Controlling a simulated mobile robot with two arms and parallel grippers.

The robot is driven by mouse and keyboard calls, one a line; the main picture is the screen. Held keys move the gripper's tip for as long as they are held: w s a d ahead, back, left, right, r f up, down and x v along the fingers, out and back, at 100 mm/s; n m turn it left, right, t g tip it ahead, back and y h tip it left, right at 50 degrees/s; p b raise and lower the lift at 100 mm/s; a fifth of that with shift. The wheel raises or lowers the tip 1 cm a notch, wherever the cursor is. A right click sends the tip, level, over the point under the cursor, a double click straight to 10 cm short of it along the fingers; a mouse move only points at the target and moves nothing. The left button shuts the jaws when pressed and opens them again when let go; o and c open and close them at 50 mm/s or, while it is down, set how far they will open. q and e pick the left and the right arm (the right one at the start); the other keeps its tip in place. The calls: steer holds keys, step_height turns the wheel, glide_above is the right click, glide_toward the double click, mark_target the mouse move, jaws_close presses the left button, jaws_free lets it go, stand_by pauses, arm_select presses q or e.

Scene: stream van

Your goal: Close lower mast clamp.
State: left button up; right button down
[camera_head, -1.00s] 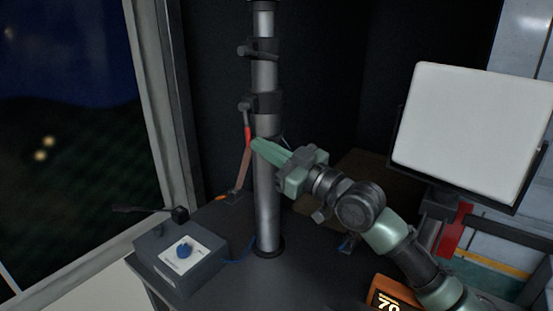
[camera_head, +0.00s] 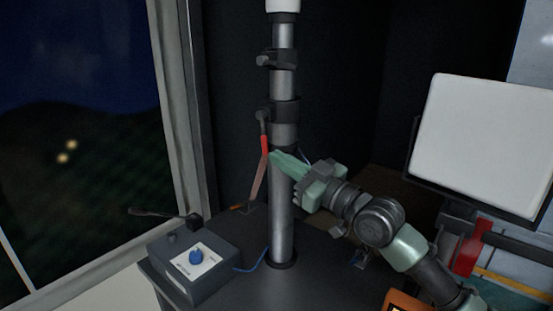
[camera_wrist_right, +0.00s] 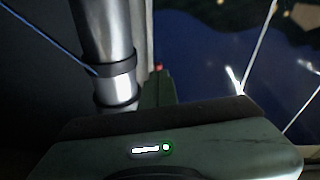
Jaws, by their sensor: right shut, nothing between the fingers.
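A grey vertical mast (camera_head: 283,205) stands on the dark worktop. The lower mast clamp (camera_head: 285,112) is a black collar around it. Its lever (camera_head: 264,143) hangs down on the mast's left side and has a red part. My right gripper (camera_head: 274,155) is shut and empty. Its tips are in front of the mast, close to the red part; I cannot tell whether they touch. In the right wrist view the gripper fingers (camera_wrist_right: 157,88) are beside the mast (camera_wrist_right: 104,40), with a small red spot beyond them. My left gripper is not in view.
Another black clamp (camera_head: 280,60) sits higher on the mast. A grey control box (camera_head: 187,268) with a blue knob stands at the left. A white panel (camera_head: 480,145) stands at the right. A window is at the far left.

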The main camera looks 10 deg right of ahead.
steer(key=b+v, duration=0.1)
steer(key=v, duration=0.5)
steer(key=shift+s+r, duration=0.1)
